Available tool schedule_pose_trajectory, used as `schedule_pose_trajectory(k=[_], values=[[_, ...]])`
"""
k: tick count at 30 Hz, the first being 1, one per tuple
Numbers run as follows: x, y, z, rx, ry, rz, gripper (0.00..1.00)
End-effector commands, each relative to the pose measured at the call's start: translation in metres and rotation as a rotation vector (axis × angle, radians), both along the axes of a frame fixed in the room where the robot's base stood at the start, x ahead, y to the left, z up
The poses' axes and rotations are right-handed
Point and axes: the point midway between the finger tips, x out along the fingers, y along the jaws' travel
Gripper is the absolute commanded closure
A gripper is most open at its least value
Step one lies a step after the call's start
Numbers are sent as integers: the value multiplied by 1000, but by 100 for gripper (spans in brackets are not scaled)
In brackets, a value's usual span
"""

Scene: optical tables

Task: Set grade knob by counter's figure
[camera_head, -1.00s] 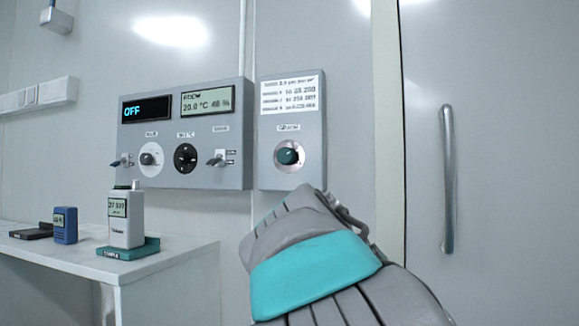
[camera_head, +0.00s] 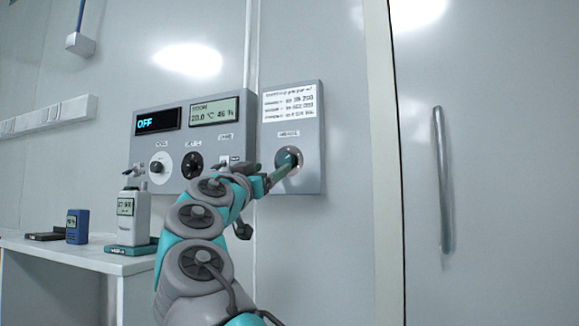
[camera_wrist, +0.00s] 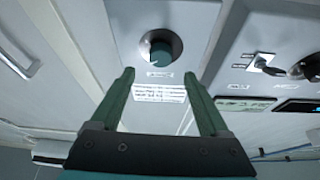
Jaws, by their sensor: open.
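A wider control panel (camera_head: 181,110) with an OFF display, a room readout, knobs and switches is left of the knob panel, partly behind my arm. A blue device (camera_head: 77,232) stands on the bench (camera_head: 90,257). A door handle (camera_head: 443,180) is at right.

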Motion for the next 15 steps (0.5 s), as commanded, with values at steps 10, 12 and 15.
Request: schedule_pose_trajectory(k=[10,12,15], values=[[28,-9,17,5,-2,9,21],[37,-12,21,4,-3,7,21],[49,-18,24,5,0,5,21]])
